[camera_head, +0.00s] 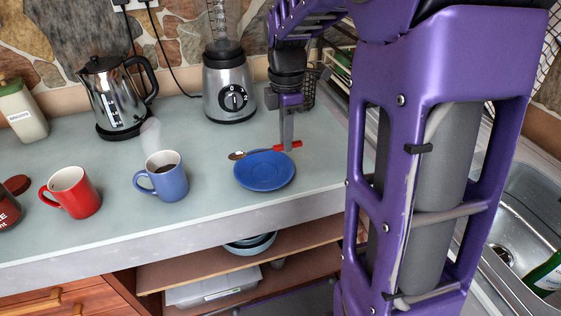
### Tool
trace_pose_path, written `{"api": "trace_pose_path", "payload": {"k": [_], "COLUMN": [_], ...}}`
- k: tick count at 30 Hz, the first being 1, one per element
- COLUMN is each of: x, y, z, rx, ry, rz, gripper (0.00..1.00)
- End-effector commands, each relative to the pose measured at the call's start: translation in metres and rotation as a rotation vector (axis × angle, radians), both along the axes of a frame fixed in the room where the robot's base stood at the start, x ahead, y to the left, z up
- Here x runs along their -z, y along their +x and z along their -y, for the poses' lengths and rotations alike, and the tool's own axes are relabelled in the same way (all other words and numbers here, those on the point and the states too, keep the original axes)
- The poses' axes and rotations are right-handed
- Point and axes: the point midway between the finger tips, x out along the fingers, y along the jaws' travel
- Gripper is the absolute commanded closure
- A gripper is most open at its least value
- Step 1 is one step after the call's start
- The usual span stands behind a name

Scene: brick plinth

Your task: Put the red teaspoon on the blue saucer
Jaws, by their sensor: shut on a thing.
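The red teaspoon (262,151) lies level at the far edge of the blue saucer, its bowl to the left and its red handle to the right. My gripper (287,146) points down and is shut on the red handle. The blue saucer (264,176) sits on the counter, just in front of the spoon and gripper. I cannot tell whether the spoon touches the saucer or is held above its far rim.
A blue mug (172,186) and a red mug (78,197) stand left on the counter (110,165). A blender (231,88) and a steel kettle (112,95) stand at the back. A sink (515,220) is at right. My purple arm hides the counter's right part.

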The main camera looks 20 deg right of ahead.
Motion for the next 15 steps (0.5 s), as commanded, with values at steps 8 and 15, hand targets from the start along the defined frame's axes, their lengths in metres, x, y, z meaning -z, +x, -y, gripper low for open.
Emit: {"api": "trace_pose_path", "payload": {"k": [8,15], "x": [0.036,0.063], "y": [-0.001,0.000], "z": [0.000,0.000], "rx": [0.000,0.000], "ry": [0.000,0.000], "rz": [-0.003,0.000], "gripper": [1.00,1.00]}}
